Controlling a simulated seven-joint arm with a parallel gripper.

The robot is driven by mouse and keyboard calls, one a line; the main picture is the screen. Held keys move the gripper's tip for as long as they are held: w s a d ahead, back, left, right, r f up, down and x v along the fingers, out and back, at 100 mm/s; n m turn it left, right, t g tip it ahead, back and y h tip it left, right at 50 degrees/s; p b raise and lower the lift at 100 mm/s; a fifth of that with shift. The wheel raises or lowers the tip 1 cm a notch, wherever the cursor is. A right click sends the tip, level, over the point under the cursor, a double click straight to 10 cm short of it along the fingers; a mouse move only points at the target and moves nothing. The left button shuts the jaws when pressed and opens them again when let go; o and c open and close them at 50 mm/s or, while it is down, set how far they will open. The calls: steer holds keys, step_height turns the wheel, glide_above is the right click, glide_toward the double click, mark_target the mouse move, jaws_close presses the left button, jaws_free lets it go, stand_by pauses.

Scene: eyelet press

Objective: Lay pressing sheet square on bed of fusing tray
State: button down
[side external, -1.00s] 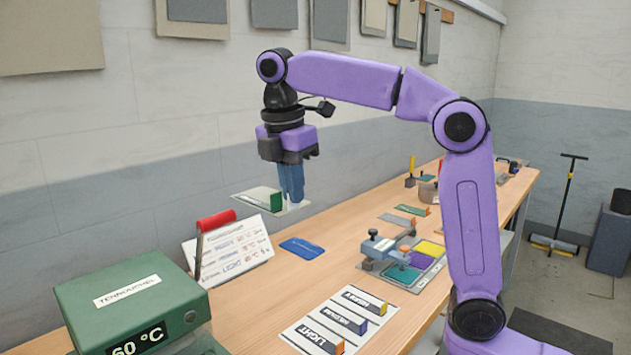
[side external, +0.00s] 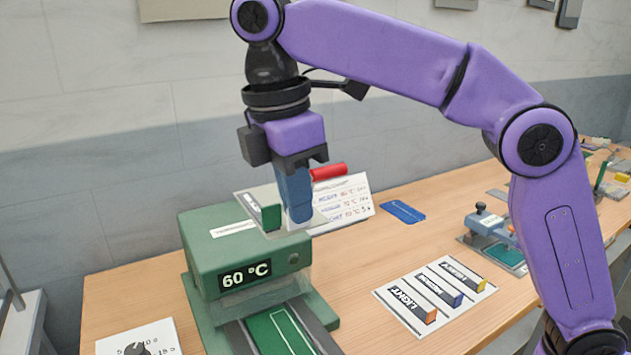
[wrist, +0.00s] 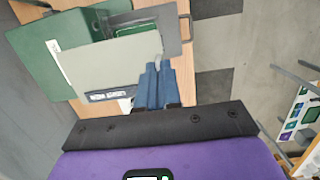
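The pressing sheet (side external: 252,206), a thin pale grey sheet with an upright green block on it, hangs from my gripper (side external: 299,219). The blue fingers are shut on the sheet's edge. In the wrist view the sheet (wrist: 105,68) reaches out to the left of the fingers, with a dark label strip along its near edge. The fusing tray (side external: 322,335) lies low at the front of the green press, with dark side rails and a green bed (side external: 277,334) marked by a pale outline. In the wrist view the sheet hides part of the tray (wrist: 172,35).
The green press (side external: 205,262) reads 60 °C. A card with a dial (side external: 140,345) lies to its left. A written chart (side external: 345,205) stands behind my gripper.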

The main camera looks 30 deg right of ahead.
glide_above(295, 345)
steer(key=s+a, duration=0.2)
steer(key=s, duration=0.4)
step_height(295, 345, down, 18)
steer(key=shift+w+d, duration=0.1)
steer(key=shift+f, duration=3)
steer(key=shift+f, duration=2)
steer(key=shift+w, duration=1)
